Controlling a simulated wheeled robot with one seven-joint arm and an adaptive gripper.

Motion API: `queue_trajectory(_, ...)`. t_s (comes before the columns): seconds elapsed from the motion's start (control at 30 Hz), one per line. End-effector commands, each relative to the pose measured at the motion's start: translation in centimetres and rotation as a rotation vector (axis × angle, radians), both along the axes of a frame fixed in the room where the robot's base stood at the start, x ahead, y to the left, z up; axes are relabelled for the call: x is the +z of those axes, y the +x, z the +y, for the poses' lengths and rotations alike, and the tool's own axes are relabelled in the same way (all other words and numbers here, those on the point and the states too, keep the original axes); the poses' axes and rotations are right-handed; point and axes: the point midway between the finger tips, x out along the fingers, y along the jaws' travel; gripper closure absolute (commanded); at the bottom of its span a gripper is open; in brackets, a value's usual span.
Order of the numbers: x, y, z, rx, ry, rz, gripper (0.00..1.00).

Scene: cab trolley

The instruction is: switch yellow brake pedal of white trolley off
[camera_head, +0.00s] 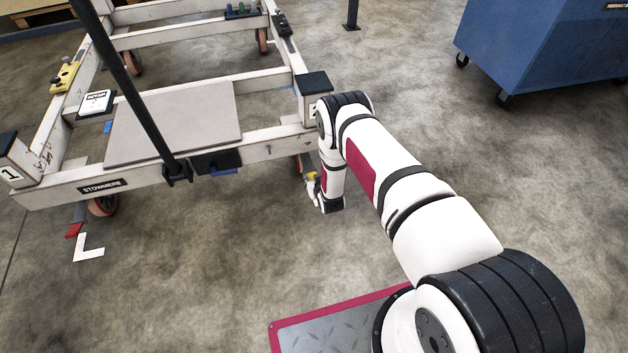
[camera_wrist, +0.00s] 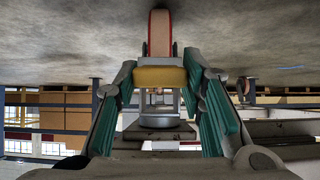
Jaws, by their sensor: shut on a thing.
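The white trolley (camera_head: 260,147) stands at the left in the head view, and my arm reaches down beside its front right corner. The yellow brake pedal (camera_wrist: 160,76) lies across the space between the green fingers of my gripper (camera_wrist: 160,70) in the wrist view. My gripper is shut on the pedal, with a finger at each end of it. A wheel (camera_wrist: 160,35) shows just beyond the pedal. In the head view only a small yellow patch of the pedal (camera_head: 312,176) shows by my gripper; my arm hides much of that corner.
A red pedal (camera_head: 75,230) sits near the trolley's front left wheel (camera_head: 103,205), by a white floor mark (camera_head: 88,248). A black upright bar (camera_head: 130,90) rises from the trolley's front. A blue cabinet on casters (camera_head: 545,50) stands at back right. The floor between is clear.

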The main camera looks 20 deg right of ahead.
Motion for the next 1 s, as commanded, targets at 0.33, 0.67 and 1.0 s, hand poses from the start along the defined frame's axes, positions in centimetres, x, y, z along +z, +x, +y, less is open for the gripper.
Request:
queue_trajectory(0.33,0.0,0.0,0.0,0.000,0.000,0.000,0.43)
queue_trajectory(0.67,0.4,-0.6,0.0,0.000,0.000,0.001,0.43)
queue_trajectory(1.0,3.6,-4.8,0.0,0.000,0.000,0.002,0.43)
